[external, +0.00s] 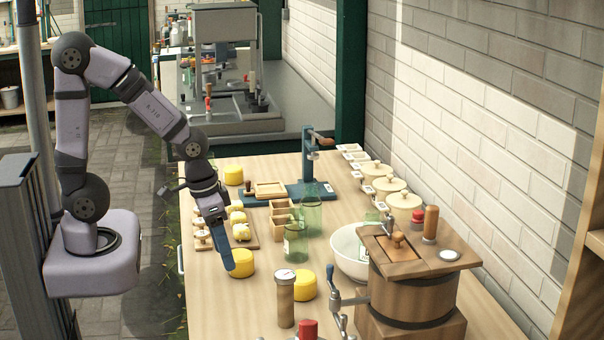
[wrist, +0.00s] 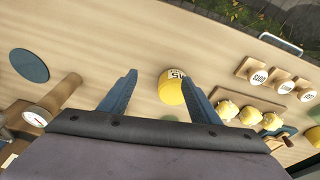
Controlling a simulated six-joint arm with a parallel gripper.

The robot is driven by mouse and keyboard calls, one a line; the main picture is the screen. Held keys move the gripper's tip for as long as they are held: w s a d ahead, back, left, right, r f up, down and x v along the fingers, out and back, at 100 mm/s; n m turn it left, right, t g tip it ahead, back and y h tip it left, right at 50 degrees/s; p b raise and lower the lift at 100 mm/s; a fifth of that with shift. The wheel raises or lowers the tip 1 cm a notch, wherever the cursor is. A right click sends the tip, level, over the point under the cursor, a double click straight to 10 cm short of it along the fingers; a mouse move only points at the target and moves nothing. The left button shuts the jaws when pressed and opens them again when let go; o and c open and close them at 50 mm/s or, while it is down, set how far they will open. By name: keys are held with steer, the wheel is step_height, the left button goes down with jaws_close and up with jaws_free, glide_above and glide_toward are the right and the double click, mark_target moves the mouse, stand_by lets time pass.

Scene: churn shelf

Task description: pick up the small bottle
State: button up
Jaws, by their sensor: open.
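Two green glass bottles stand upright on the table in the external view: a front bottle (external: 295,243) with a pale label and another bottle (external: 311,217) just behind it. I cannot tell for sure which is the small one. My gripper (external: 229,265) points down to the left of both, apart from them, beside a yellow round block (external: 243,263). In the wrist view my gripper (wrist: 160,88) is open, its two blue fingers spread. The yellow block (wrist: 172,90), with a label, shows between and beyond the fingers. No green bottle is clear in the wrist view.
A white bowl (external: 347,258) and a wooden churn (external: 410,285) stand to the right. A wooden cylinder with a dial (external: 285,302) and a yellow block (external: 304,286) are in front. Butter pieces lie on a board (external: 248,243); a blue stand (external: 307,165) is behind.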

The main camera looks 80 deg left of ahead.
steer(key=s, duration=0.2)
steer(key=s+d+f+m+g, duration=0.1)
steer(key=s, duration=0.1)
steer(key=s+d+g+b, duration=0.1)
steer(key=s, duration=0.1)
steer(key=shift+s+d+f+m, duration=0.1)
steer(key=shift+s+f+m, duration=0.1)
steer(key=shift+f+m, duration=0.15)
steer(key=shift+o, duration=1.4)
